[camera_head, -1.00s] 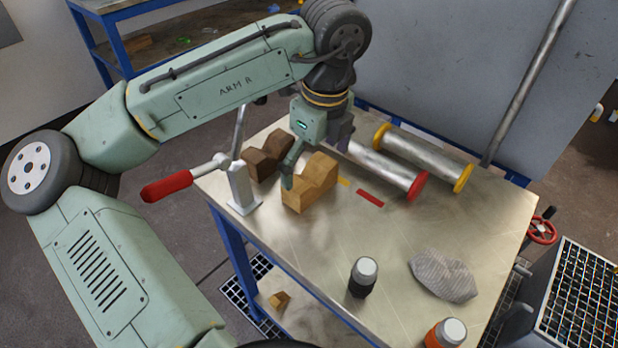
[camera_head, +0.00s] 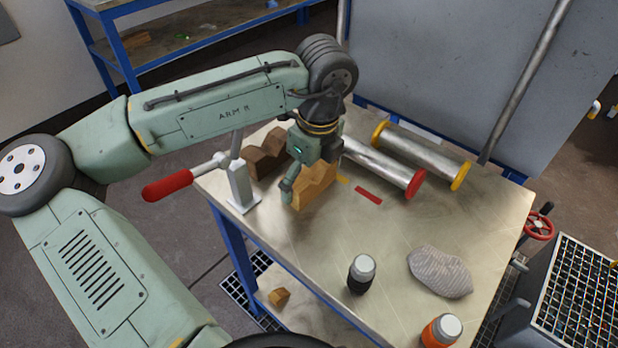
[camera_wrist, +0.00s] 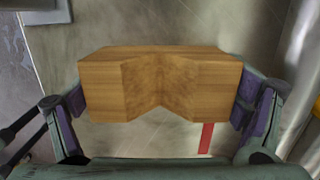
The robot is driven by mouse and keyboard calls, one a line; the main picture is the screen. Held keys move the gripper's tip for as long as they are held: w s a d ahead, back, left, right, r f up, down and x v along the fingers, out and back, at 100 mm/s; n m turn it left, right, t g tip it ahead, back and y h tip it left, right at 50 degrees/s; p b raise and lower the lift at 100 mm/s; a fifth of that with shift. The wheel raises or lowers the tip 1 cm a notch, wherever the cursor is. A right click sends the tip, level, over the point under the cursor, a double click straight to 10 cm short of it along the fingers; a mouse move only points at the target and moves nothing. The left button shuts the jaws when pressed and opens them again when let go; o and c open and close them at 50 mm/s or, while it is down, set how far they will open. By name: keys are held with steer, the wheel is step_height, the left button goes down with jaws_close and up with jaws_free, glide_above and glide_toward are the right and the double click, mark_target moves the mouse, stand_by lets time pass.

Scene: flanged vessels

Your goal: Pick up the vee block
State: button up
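The light wooden vee block (camera_head: 316,194) stands on the metal bench top with its notch upward. In the wrist view the vee block (camera_wrist: 160,85) fills the space between the fingers. My gripper (camera_head: 305,180) is low over it, with fingers wide apart, one at each end of the block. In the wrist view my gripper's (camera_wrist: 160,108) purple pads are very close to both end faces; I cannot tell whether they touch. The far finger is hidden in the head view.
A darker notched wooden block (camera_head: 266,155) stands just behind left. A post with a red-handled lever (camera_head: 168,185) is close on the left. Flanged spools (camera_head: 425,155) lie to the right. A dark jar (camera_head: 362,275) and a grey rag (camera_head: 440,271) stand nearer the front.

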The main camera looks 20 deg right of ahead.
steer(key=c, duration=0.6)
steer(key=shift+o, duration=0.2)
steer(key=shift+r, duration=0.1)
